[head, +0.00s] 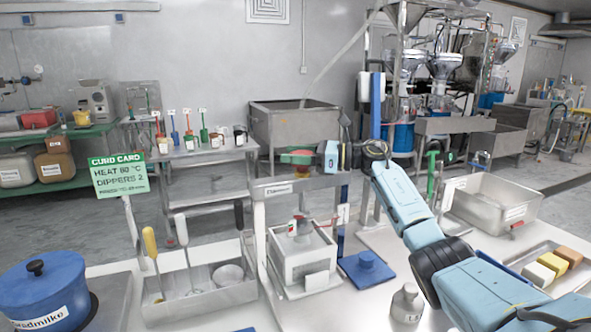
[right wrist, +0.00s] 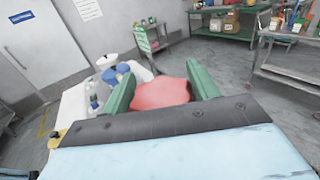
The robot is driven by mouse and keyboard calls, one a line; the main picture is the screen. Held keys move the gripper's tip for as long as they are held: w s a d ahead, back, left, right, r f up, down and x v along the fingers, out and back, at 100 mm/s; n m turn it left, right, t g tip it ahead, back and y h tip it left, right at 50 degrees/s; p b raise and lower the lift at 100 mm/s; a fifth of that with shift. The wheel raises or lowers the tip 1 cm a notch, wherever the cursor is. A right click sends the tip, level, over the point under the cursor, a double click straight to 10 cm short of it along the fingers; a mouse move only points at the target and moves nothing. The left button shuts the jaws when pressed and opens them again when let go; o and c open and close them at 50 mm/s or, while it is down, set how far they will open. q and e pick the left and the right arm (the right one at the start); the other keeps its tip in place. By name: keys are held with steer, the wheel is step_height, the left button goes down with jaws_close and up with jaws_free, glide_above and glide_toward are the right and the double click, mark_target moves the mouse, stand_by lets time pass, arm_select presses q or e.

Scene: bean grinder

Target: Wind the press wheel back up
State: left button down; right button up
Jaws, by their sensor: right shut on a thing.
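The cheese press has a grey metal frame (head: 258,220) near the middle of the head view, with a labelled crossbeam on top. A red rounded piece (head: 299,153), seemingly its wheel, sits just above the crossbeam. My right gripper (head: 296,157) comes in from the right and its green fingers are shut on that red piece. In the right wrist view the red piece (right wrist: 160,94) fills the space between the fingers (right wrist: 160,82). A white box-like mould (head: 303,255) stands under the crossbeam. My left gripper is not in view.
A blue pot (head: 45,290) stands at front left, beside a tray (head: 200,300) with upright-handled tools. A green card (head: 119,173) stands behind them. A blue block (head: 366,268) and a grey weight (head: 407,303) lie right of the press. A steel basin (head: 493,208) is farther right.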

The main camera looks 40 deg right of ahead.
steer(key=shift+f+n+g+y, duration=0.1)
steer(key=shift+n+g+y, duration=0.2)
steer(key=shift+y, duration=0.1)
steer(key=shift+b, duration=0.3)
steer(key=shift+n+g+y, duration=0.4)
steer(key=shift+g, duration=0.1)
steer(key=shift+s+a, duration=0.1)
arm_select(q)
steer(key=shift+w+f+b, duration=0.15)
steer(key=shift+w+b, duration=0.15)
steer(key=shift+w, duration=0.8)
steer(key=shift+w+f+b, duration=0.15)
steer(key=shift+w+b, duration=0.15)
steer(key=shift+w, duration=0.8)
arm_select(e)
steer(key=shift+s+a+n+g+y, duration=0.1)
steer(key=shift+n+g+y, duration=0.85)
steer(key=shift+g, duration=0.25)
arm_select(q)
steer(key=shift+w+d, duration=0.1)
arm_select(e)
steer(key=o, duration=0.9)
steer(key=shift+o, duration=0.2)
